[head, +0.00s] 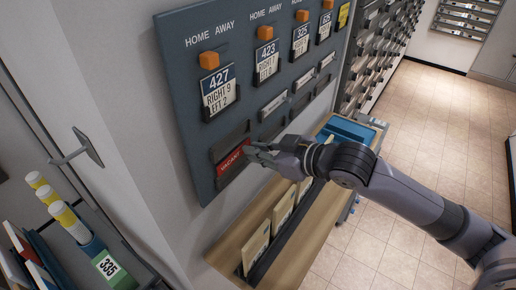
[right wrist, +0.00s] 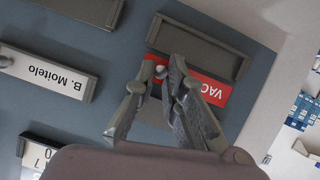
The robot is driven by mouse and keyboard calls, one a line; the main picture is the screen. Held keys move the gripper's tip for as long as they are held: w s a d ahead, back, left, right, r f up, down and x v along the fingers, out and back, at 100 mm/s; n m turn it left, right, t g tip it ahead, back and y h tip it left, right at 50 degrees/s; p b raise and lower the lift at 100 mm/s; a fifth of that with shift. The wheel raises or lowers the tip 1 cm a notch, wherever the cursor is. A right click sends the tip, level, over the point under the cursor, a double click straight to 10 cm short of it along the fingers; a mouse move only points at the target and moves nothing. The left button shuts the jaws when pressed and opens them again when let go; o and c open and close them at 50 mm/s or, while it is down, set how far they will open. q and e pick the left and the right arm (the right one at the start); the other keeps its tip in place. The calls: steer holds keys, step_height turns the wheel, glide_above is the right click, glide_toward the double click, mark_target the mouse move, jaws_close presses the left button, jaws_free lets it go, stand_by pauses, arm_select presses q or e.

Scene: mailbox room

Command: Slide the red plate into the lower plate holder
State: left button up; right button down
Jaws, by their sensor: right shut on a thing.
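The red plate (head: 231,158) reads "VACANT" and lies close to the board below the 427 tag. It shows upside down in the right wrist view (right wrist: 212,91), partly hidden by my fingers. My right gripper (head: 256,152) is shut on the plate at a small round grey knob near one end; its fingers also show in the wrist view (right wrist: 167,76). The lower plate holder (right wrist: 192,39) is a dark frame right beside the plate, with its recess showing empty. The upper holder (head: 230,139) is just above the plate in the head view. My left gripper is out of view.
The blue-grey board (head: 183,88) carries orange blocks, number tags and other name holders, including "B. Moitelo" (right wrist: 45,73). Below stands a wooden shelf (head: 225,252) with upright cards and a blue bin (head: 347,130). A cart with yellow-capped tubes (head: 58,210) is at left.

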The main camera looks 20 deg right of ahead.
steer(key=shift+p, duration=0.3)
stand_by(0.5)
steer(key=shift+f+b, duration=0.85)
steer(key=shift+f, duration=1.1)
stand_by(0.9)
steer(key=c, duration=1.6)
jaws_free()
steer(key=shift+o, duration=0.6)
steer(key=o, duration=0.3)
steer(key=shift+d, duration=0.1)
